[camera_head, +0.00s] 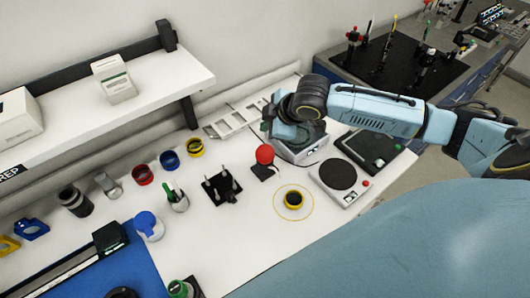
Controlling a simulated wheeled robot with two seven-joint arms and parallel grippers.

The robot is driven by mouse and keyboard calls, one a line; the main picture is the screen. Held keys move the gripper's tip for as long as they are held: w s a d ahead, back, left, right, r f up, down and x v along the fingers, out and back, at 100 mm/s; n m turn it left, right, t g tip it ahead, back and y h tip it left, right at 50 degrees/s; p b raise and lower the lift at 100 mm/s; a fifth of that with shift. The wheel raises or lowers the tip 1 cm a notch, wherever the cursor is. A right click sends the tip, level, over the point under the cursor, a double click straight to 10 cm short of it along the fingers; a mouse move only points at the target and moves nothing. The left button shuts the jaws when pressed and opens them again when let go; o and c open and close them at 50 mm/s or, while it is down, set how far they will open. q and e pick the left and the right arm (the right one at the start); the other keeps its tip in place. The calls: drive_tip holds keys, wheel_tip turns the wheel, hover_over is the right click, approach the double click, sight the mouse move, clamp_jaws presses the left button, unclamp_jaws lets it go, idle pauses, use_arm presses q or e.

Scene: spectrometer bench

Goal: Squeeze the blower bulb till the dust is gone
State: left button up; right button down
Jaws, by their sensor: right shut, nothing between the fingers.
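A red ball-shaped bulb (265,154), which looks like the blower bulb, stands on a small dark base on the white bench. My right gripper (270,126) is just behind and above the bulb in the picture, shut and empty; its fingertips are small and partly hidden by the wrist. The bulb appears apart from the gripper. I cannot make out any dust at this size. My left gripper is not in view.
A grey-white instrument (300,150) sits under my right wrist. A hotplate-like device (338,175) stands right of it. A black post plate (221,187), colored rings and bottles fill the left. A shelf (140,100) overhangs the back left. The bench front is partly clear.

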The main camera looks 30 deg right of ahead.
drive_tip(key=b, duration=0.4)
hover_over(264, 149)
drive_tip(key=s, duration=0.1)
drive_tip(key=f, duration=0.4)
drive_tip(key=shift+d+f, duration=0.25)
drive_tip(key=shift+f, duration=0.15)
drive_tip(key=shift+f+b, duration=0.35)
drive_tip(key=shift+f, duration=0.3)
drive_tip(key=shift+f, duration=0.1)
idle(0.5)
drive_tip(key=shift+f, duration=0.3)
drive_tip(key=shift+f, duration=1)
idle(0.8)
idle(0.3)
drive_tip(key=shift+r+p, duration=1.4)
